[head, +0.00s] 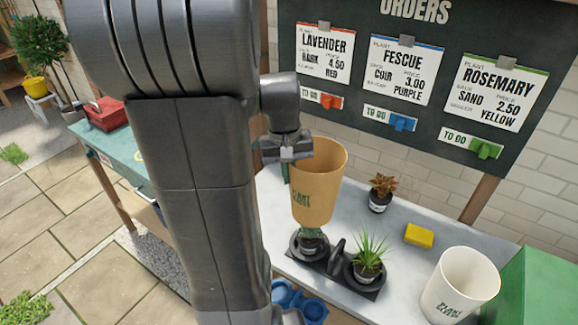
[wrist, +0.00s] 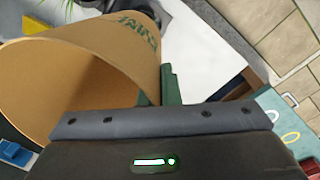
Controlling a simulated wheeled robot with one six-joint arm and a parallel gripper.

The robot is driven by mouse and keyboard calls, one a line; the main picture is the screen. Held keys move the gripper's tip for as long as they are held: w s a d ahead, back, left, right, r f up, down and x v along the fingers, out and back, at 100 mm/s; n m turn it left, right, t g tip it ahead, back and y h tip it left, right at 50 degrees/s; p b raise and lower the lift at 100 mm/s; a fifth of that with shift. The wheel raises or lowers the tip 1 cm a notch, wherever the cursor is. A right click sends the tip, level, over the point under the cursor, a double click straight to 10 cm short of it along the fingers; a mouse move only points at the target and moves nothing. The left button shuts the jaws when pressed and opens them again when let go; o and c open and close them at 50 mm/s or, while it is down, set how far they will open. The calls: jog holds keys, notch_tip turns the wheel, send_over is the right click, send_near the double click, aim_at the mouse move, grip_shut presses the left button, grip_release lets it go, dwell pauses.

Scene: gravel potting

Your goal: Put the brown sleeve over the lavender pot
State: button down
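The brown sleeve (head: 319,186) is an open, tapered paper tube with green lettering. My gripper (head: 289,172) is shut on its left wall near the rim and holds it upright in the air. In the wrist view the sleeve (wrist: 95,75) fills the upper left, with the green fingertips (wrist: 158,92) at its wall. Below the sleeve, a small dark pot (head: 311,243) with a white label sits in the left place of a black carrier (head: 332,262). Only green foliage shows under the sleeve's lower edge; the plant's top is hidden, so I cannot confirm it is lavender.
A spiky green plant (head: 368,262) stands in the carrier's right place, close beside. A reddish plant (head: 381,192), a yellow block (head: 419,235) and a white sleeve (head: 458,288) stand on the grey bench. The orders board (head: 420,118) rises behind. A green box (head: 545,285) is at right.

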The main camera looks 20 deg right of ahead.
notch_tip(320, 180, down, 14)
jog(key=b, duration=1)
jog(key=c, duration=1.6)
grip_release()
jog(key=shift+o, duration=0.2)
jog(key=shift+r, duration=0.1)
notch_tip(320, 180, up, 14)
jog(key=a, duration=0.1)
jog(key=shift+f, duration=0.3)
